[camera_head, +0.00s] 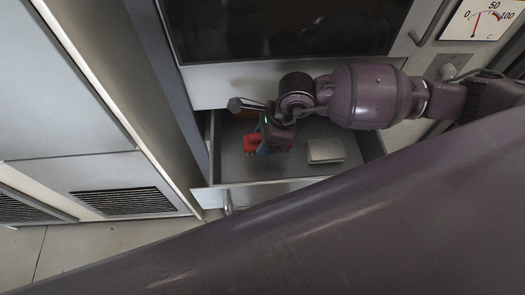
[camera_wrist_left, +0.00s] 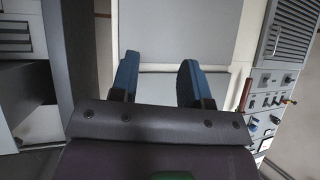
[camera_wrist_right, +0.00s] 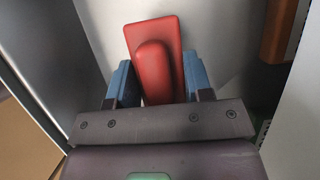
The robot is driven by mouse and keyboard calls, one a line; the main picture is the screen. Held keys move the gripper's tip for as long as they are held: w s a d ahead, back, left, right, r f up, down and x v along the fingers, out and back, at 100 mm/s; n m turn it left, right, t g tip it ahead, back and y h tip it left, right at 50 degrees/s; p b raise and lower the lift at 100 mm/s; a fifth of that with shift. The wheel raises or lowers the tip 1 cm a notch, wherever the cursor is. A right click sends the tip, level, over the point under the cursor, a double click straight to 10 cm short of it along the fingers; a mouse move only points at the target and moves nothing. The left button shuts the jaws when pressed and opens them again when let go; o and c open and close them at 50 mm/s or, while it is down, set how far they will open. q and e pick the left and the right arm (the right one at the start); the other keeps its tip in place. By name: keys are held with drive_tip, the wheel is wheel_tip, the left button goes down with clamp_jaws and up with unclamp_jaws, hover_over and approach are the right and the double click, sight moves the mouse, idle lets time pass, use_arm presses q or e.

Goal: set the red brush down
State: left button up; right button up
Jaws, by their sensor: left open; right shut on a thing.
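The red brush (camera_wrist_right: 158,72) is between the blue fingers of my right gripper (camera_wrist_right: 160,85), which is shut on it. In the head view the red brush (camera_head: 252,142) shows in part at my right gripper (camera_head: 264,144), over the left part of an open drawer (camera_head: 236,170). The gripper hides some of it. I cannot tell whether the brush touches the drawer floor. My left gripper (camera_wrist_left: 160,80) is open and empty in the left wrist view, facing pale cabinet panels.
A pale rectangular block (camera_head: 325,150) lies in the drawer, right of the brush. A dark screen (camera_head: 280,28) is above the drawer. A tall cabinet with a vent (camera_head: 125,201) stands at the left. A switch panel (camera_wrist_left: 268,105) shows at the right in the left wrist view.

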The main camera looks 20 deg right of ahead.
drive_tip(key=shift+f, duration=0.65)
wheel_tip(320, 180, down, 3)
drive_tip(key=b, duration=0.2)
drive_tip(key=shift+f+b, duration=0.2)
drive_tip(key=shift+b, duration=0.1)
drive_tip(key=shift+f, duration=0.3)
drive_tip(key=shift+r, duration=0.2)
drive_tip(key=o, duration=0.4)
drive_tip(key=shift+f, duration=0.15)
use_arm(q)
drive_tip(key=shift+w+d+f, duration=0.1)
drive_tip(key=shift+w+f, duration=0.15)
drive_tip(key=shift+f, duration=0.2)
drive_tip(key=shift+w+d+f, duration=0.1)
drive_tip(key=shift+w+f, duration=0.1)
drive_tip(key=shift+f, duration=0.2)
use_arm(e)
drive_tip(key=o, duration=0.5)
